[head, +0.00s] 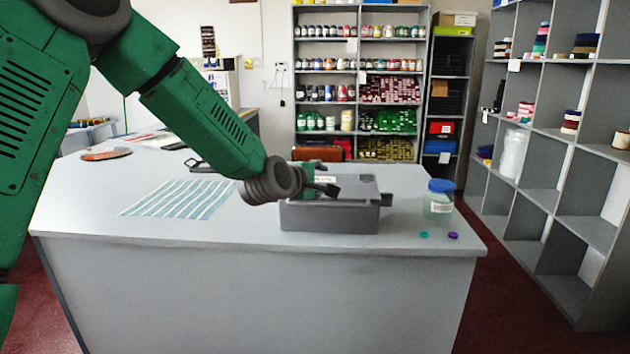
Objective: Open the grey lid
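A grey box (330,218) stands on the counter, right of its middle. A dark latch or handle piece sticks out at the box's right side. My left gripper (326,188) reaches in from the left, and its dark fingers are over the left part of the lid. I cannot tell whether they touch the lid or how far apart they are. The wrist and gripper hide the lid's left part. My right gripper is not in view.
A clear jar with a blue cap (440,200) stands close right of the box. Teal (424,234) and purple (453,235) small pieces lie before it. A striped cloth (180,198) lies left. The counter's front (200,235) is clear. Shelves stand behind and right.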

